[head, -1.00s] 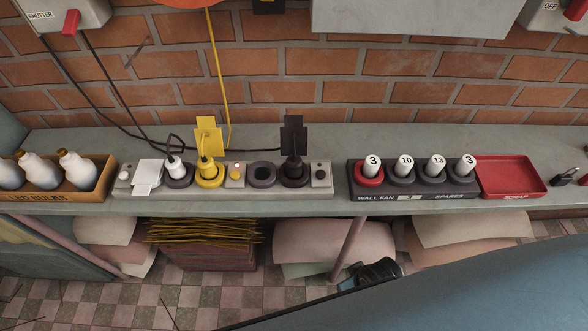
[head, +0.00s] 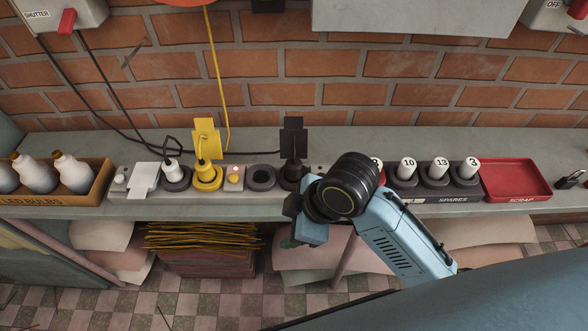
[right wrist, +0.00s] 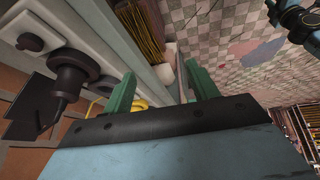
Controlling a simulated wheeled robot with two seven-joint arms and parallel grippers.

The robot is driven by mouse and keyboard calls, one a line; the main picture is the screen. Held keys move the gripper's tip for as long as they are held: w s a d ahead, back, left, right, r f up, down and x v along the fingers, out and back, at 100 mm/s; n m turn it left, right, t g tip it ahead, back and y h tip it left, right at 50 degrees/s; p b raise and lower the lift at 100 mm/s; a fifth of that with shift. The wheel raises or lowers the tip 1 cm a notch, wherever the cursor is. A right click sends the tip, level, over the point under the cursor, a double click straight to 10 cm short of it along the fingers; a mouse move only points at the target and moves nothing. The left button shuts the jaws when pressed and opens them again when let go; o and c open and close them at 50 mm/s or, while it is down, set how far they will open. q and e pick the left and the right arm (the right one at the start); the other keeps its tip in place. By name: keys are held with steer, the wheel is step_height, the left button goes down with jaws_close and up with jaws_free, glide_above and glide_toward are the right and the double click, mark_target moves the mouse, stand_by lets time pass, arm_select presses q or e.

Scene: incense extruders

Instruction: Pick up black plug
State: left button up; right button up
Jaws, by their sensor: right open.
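The black plug (head: 291,170) stands upright in a round socket near the right end of the grey power strip (head: 215,196), with a black tag (head: 293,137) and cord behind it. The plug also shows in the right wrist view (right wrist: 73,78), left of my fingers. My right gripper (head: 300,234) is just in front of the strip's right end, below and slightly right of the plug, not touching it. In the right wrist view its two green fingers (right wrist: 161,88) are apart with nothing between them. My left gripper is not in view.
Numbered spare plugs (head: 437,172) and a red scrap tray (head: 516,198) are right. A bulb box (head: 95,193) is at the left end. A brick wall rises behind.

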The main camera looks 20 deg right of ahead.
steer(key=w+a+r+n+g, duration=0.1)
steer(key=w+a+r+n, duration=0.1)
steer(key=w+n, duration=0.25)
step_height(320, 180, up, 10)
steer(key=n+g+h, duration=0.2)
steer(key=n+h, duration=0.2)
steer(key=n, duration=0.8)
glide_above(294, 163)
step_height(294, 163, down, 7)
steer(key=shift+s+b, duration=0.1)
steer(key=shift+b, duration=0.55)
steer(key=shift+f, duration=0.45)
step_height(294, 163, down, 5)
steer(key=shift+f+b, duration=0.1)
steer(key=shift+b, duration=0.5)
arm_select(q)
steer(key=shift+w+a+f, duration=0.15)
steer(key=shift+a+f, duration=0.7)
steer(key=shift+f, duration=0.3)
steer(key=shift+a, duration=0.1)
arm_select(e)
steer(key=shift+c, duration=0.3)
